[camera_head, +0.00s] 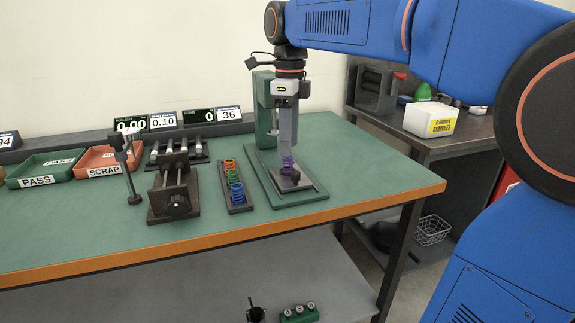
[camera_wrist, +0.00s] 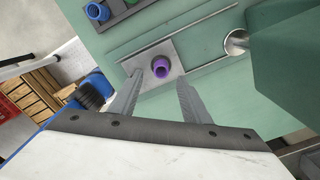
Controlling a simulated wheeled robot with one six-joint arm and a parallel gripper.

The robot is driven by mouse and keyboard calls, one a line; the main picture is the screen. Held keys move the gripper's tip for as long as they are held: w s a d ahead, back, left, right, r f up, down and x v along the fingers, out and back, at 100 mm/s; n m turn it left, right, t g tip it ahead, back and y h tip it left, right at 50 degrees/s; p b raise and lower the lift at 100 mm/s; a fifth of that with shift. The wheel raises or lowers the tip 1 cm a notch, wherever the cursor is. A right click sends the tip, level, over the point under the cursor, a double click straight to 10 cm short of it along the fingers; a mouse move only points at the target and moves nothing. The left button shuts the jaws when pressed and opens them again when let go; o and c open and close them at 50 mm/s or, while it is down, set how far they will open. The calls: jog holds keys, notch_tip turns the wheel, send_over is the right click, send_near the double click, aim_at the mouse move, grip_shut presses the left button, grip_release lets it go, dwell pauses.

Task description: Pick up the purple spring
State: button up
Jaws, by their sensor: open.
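The purple spring (camera_head: 288,164) stands on a small grey plate (camera_head: 303,182) on the base of a green press-like stand (camera_head: 265,120). In the wrist view the spring (camera_wrist: 161,66) stands upright on the plate (camera_wrist: 148,52), seen from above. My gripper (camera_head: 288,158) points down at the spring. In the wrist view my gripper (camera_wrist: 158,80) is open, with one finger to each side of the spring. A gap shows between the spring and each finger there. The head view does not show clearly how high the fingertips are above the plate.
A dark rack (camera_head: 239,208) left of the stand holds orange, green and blue springs. A dark vise (camera_head: 174,190), a green PASS tray (camera_head: 38,170) and a red SCRAP tray (camera_head: 97,161) are further left. The stand's green column rises close behind my gripper. The bench front is clear.

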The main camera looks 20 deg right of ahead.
aim_at(288, 164)
jog(key=shift+w+f, duration=0.15)
jog(key=shift+f, duration=2.55)
grip_shut()
